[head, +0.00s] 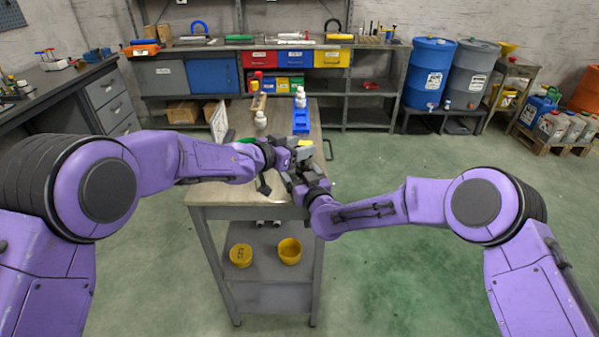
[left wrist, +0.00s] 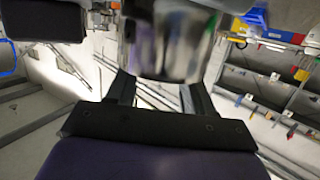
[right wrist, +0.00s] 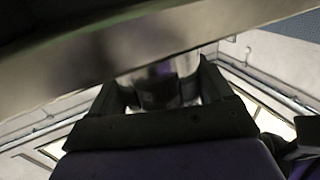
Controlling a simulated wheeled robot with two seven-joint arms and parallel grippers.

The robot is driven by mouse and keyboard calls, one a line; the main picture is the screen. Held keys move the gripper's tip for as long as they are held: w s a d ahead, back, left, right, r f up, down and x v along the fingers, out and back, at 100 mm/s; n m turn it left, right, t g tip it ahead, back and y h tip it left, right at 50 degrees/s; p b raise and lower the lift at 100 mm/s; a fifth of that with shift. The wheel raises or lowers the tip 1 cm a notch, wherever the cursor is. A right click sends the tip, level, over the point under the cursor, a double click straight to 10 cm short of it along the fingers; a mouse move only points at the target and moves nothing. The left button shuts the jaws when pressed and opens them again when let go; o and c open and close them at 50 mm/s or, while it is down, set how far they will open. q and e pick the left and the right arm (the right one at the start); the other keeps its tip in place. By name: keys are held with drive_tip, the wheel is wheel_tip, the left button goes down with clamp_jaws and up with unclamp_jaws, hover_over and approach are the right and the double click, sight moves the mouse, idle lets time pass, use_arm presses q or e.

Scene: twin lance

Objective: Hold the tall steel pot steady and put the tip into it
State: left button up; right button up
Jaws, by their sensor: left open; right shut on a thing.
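The tall steel pot (left wrist: 165,42) shows as a shiny, blurred cylinder at and beyond the fingertips of my left gripper (left wrist: 160,92). My left gripper is open; whether a finger touches the pot I cannot tell. My right gripper (right wrist: 165,95) is shut on a shiny steel cylinder (right wrist: 160,82), which looks like the same pot. In the head view my left gripper (head: 284,158) and right gripper (head: 297,174) are close together over the near end of the bench and largely hide the pot. I cannot make out the tip.
The narrow grey bench (head: 240,198) carries white bottles (head: 261,120) and a blue block (head: 301,122) farther back. A broad grey bar (right wrist: 120,50) crosses close in the right wrist view.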

use_arm(q)
drive_tip(key=shift+s+f, duration=0.2)
drive_tip(key=shift+f, duration=0.4)
drive_tip(key=shift+s+f, duration=0.15)
drive_tip(key=shift+f, duration=0.45)
use_arm(e)
drive_tip(key=shift+a+r, duration=0.2)
use_arm(q)
drive_tip(key=shift+o, duration=0.3)
drive_tip(key=r+v, duration=0.1)
drive_tip(key=v, duration=1)
drive_tip(key=shift+w+r, duration=0.25)
drive_tip(key=shift+r, duration=0.15)
use_arm(e)
drive_tip(key=shift+o, duration=0.2)
drive_tip(key=shift+w+d+f, duration=0.15)
drive_tip(key=shift+w+f, duration=0.05)
drive_tip(key=shift+f, duration=0.1)
drive_tip(key=shift+s, duration=0.1)
use_arm(q)
drive_tip(key=shift+s+a+r, duration=0.3)
drive_tip(key=shift+s+a, duration=0.05)
use_arm(e)
drive_tip(key=shift+f, duration=0.1)
use_arm(q)
drive_tip(key=shift+w, duration=0.1)
use_arm(e)
drive_tip(key=o, duration=0.9)
drive_tip(key=shift+o, duration=0.2)
drive_tip(key=v, duration=1.2)
